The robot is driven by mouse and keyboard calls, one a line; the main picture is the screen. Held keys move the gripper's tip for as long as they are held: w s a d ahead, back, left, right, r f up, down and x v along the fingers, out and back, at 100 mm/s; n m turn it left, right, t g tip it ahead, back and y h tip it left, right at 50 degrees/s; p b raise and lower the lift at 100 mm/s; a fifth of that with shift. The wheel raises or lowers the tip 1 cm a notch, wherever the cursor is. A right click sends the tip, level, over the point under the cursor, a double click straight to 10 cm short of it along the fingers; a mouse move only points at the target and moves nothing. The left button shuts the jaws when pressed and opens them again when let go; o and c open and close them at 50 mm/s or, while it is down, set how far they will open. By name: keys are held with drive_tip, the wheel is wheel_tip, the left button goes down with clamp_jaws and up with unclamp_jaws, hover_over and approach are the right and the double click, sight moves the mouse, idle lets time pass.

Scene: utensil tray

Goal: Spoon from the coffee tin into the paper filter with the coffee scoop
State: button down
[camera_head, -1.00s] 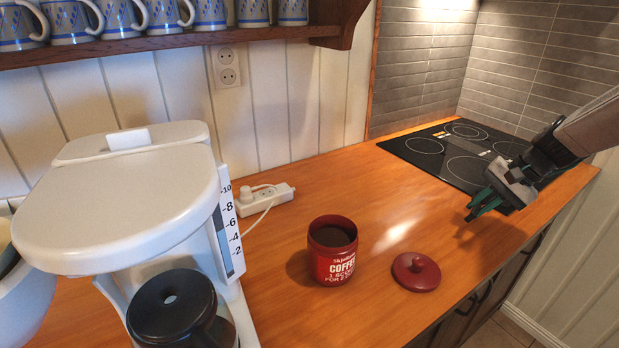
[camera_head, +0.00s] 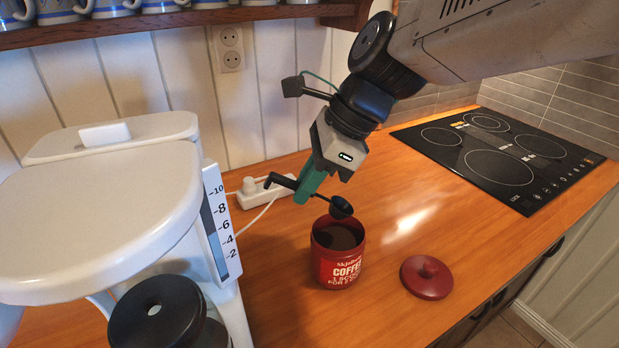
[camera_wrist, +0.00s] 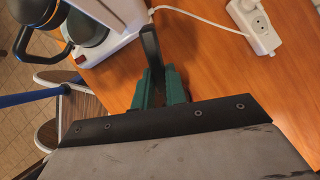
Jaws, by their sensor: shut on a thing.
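The red coffee tin (camera_head: 337,268) stands open and upright on the counter, with dark coffee (camera_head: 338,238) inside. My gripper (camera_head: 304,191) is shut on the handle of the black coffee scoop (camera_head: 341,207), up and left of the tin. The scoop's bowl shows at the tin's back rim, seemingly just above the opening; whether it holds coffee cannot be told. In the wrist view the scoop handle (camera_wrist: 151,48) stands between my green fingers (camera_wrist: 160,88). The paper filter cannot be made out in the current views.
The white coffee maker (camera_head: 95,210) with its black-lidded carafe (camera_head: 160,312) stands left. The red lid (camera_head: 427,277) lies right of the tin. A power strip (camera_head: 262,190) is behind, a black hob (camera_head: 490,150) at back right. Clear counter lies between tin and hob.

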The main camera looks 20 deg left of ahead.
sight(325, 199)
drive_tip(key=shift+w+d+f+g+y, duration=0.2)
drive_tip(key=shift+d+f+g+y, duration=0.3)
drive_tip(key=shift+f+y, duration=0.4)
drive_tip(key=shift+w+d+f+g+y, duration=0.2)
drive_tip(key=shift+d+f+g+y, duration=0.1)
drive_tip(key=shift+d+f+y, duration=0.5)
drive_tip(key=shift+w+d+f, duration=0.1)
drive_tip(key=shift+f, duration=1)
drive_tip(key=shift+w+d+f, duration=0.1)
drive_tip(key=shift+f, duration=1)
wheel_tip(325, 199, up, 5)
drive_tip(key=shift+f, duration=0.1)
drive_tip(key=shift+s+a+r+t+h, duration=0.4)
drive_tip(key=shift+a+r+h, duration=0.1)
drive_tip(key=shift+a+h, duration=0.25)
drive_tip(key=shift+s+a+r+t+h, duration=0.2)
drive_tip(key=shift+a+r+t+h, duration=0.2)
drive_tip(key=shift+h, duration=0.4)
drive_tip(key=shift+s+a+r+t+h, duration=0.15)
drive_tip(key=shift+a+r+t+h, duration=0.25)
drive_tip(key=shift+h, duration=0.35)
drive_tip(key=shift+f, duration=0.1)
